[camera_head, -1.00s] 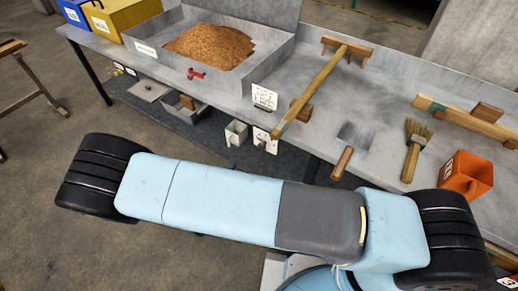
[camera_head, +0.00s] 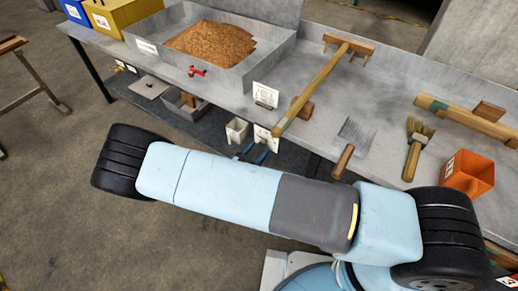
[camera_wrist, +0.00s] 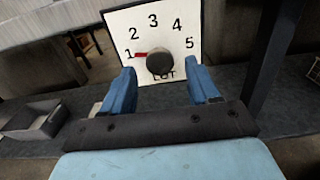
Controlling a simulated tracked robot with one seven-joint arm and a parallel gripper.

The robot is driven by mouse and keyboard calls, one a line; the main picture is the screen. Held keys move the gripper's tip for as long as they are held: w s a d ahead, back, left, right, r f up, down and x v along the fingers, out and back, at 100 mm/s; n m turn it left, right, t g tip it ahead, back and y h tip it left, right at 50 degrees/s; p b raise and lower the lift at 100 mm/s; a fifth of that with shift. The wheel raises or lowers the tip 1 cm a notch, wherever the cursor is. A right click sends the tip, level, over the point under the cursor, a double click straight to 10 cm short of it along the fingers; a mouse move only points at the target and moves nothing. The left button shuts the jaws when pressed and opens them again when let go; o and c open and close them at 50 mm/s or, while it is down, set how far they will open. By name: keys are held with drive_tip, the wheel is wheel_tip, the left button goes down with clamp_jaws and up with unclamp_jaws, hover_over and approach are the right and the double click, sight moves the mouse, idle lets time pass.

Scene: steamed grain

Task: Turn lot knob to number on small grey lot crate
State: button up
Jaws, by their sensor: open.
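The lot knob (camera_wrist: 159,62) is a dark round knob on a white dial plate (camera_wrist: 153,22) marked 1 to 5 and LOT. Its red pointer aims left at 1. In the head view the dial plate (camera_head: 266,139) hangs at the table's front edge. My gripper (camera_wrist: 161,71) is open, its blue fingers on either side of the knob and below the plate's middle; whether they touch it I cannot tell. A small grey crate (camera_wrist: 30,122) lies at left in the wrist view; a grey crate (camera_head: 184,111) also shows on the lower shelf in the head view. No number on it is readable.
A table leg (camera_wrist: 268,50) stands right of my gripper. On the table are a grain tray (camera_head: 224,68), a wooden rake (camera_head: 318,93), a brush (camera_head: 414,150) and an orange container (camera_head: 468,174).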

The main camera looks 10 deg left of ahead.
drive_tip(key=shift+w+d, duration=0.25)
drive_tip(key=shift+w, duration=0.4)
drive_tip(key=c, duration=1)
